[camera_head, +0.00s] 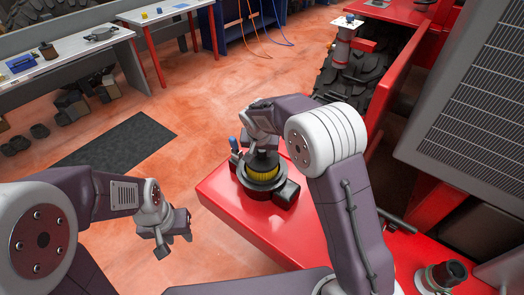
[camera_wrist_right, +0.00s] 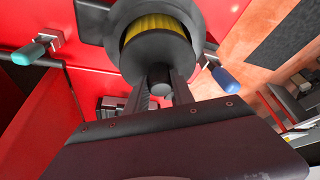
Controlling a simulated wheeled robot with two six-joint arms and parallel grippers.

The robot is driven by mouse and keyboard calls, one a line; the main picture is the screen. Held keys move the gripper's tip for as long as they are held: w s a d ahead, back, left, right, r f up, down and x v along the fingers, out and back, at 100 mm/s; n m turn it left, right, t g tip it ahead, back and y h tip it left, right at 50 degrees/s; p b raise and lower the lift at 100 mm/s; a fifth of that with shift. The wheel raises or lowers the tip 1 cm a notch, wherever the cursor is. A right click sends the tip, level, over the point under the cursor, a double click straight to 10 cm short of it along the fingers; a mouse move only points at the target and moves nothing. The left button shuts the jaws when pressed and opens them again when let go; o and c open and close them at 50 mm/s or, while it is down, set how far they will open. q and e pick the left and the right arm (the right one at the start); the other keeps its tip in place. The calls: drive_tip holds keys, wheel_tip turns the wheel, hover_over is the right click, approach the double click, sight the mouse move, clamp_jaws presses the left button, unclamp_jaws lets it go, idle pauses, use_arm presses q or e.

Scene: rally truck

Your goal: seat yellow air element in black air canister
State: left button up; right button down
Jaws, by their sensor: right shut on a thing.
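The yellow air element (camera_head: 264,177) has yellow pleats and a dark end cap. It stands upright at the mouth of the black air canister (camera_head: 284,193), its lower part hidden by the rim. In the right wrist view the yellow pleats (camera_wrist_right: 158,25) show between the cap and the dark canister ring (camera_wrist_right: 95,22). I cannot tell how deep the element sits. My right gripper (camera_wrist_right: 163,88) is shut on the element's dark end knob, above the canister in the head view. My left gripper (camera_head: 162,245) hangs away to the left, apart from both; its jaw opening is unclear.
The canister sits on a red surface (camera_head: 225,200). A dark cylindrical part (camera_head: 447,273) stands at the lower right. A grey grille panel (camera_head: 470,100) rises at the right. A workbench (camera_head: 60,62) and dark floor mat (camera_head: 118,145) lie at the left.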

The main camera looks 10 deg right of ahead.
sight(262, 159)
drive_tip(key=shift+f+b, duration=2)
drive_tip(key=shift+f, duration=0.3)
drive_tip(key=c, duration=1)
unclamp_jaws()
drive_tip(key=v, duration=0.9)
drive_tip(key=shift+r+b, duration=0.1)
drive_tip(key=shift+b, duration=0.25)
